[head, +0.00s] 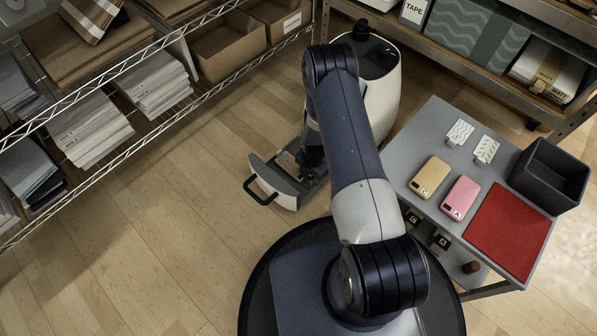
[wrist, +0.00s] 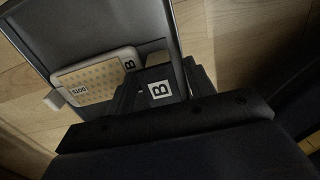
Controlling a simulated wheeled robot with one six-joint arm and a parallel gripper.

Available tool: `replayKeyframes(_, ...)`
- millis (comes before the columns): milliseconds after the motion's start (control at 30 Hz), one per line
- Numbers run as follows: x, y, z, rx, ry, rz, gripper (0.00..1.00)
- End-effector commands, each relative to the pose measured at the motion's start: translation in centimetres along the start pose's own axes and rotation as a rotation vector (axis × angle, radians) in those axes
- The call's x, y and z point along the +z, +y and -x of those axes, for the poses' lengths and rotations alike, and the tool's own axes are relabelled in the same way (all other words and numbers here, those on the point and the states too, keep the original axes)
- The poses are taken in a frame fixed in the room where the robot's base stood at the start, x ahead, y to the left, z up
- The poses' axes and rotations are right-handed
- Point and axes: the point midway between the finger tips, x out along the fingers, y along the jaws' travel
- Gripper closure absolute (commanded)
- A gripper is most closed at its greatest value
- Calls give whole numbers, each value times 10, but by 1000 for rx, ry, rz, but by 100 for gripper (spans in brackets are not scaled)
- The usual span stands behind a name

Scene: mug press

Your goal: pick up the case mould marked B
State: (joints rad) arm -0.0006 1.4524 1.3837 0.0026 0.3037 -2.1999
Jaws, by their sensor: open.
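The case mould marked B (wrist: 159,88) is a dark block with a white B label, in the wrist view. It sits in the open grey drawer (wrist: 92,30), which also shows in the head view (head: 273,181). My gripper (wrist: 161,76) is open, with its dark fingers to either side of the mould. Whether they touch it cannot be told. A pale dotted case with a B label (wrist: 97,76) lies in the drawer just left of the mould. In the head view my gripper is low over the drawer, mostly hidden by my arm, and the mould cannot be made out.
The white press (head: 385,95) stands behind the drawer. A grey table (head: 425,128) at right holds gold (head: 430,177) and pink (head: 461,198) cases, a red mat (head: 508,232) and a dark bin (head: 550,175). Dark moulds (head: 440,241) sit beneath. Floor left of the drawer is clear.

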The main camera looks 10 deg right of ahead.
Motion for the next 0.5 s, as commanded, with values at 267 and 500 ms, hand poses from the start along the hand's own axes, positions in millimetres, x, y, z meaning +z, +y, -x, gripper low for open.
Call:
replayKeyframes(267,0,0,0,0,0,0,69)
replayKeyframes(500,0,0,0,-1,0,0,88)
